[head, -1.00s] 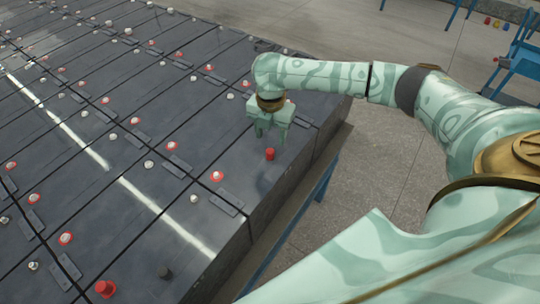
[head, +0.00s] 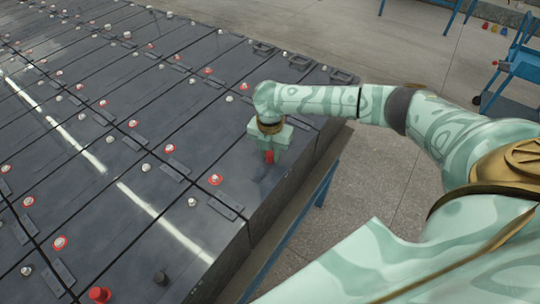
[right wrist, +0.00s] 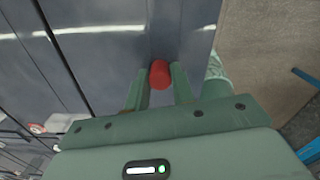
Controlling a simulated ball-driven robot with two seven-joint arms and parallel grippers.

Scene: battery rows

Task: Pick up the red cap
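The red cap (head: 269,157) stands on the dark battery top near its right edge. My right gripper (head: 270,155) points down over it, with one finger on each side of it. In the right wrist view the cap (right wrist: 159,74) lies between the fingertips (right wrist: 160,78), which are drawn in close and appear to touch its sides. The cap shows no visible lift off the surface. My left gripper is not in view.
Rows of dark batteries (head: 110,160) carry several red-ringed and plain terminals. Another red cap (head: 99,295) and a black cap (head: 161,277) stand at the near edge. A blue-legged stand supports the right side. A blue cart (head: 520,62) is at the far right.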

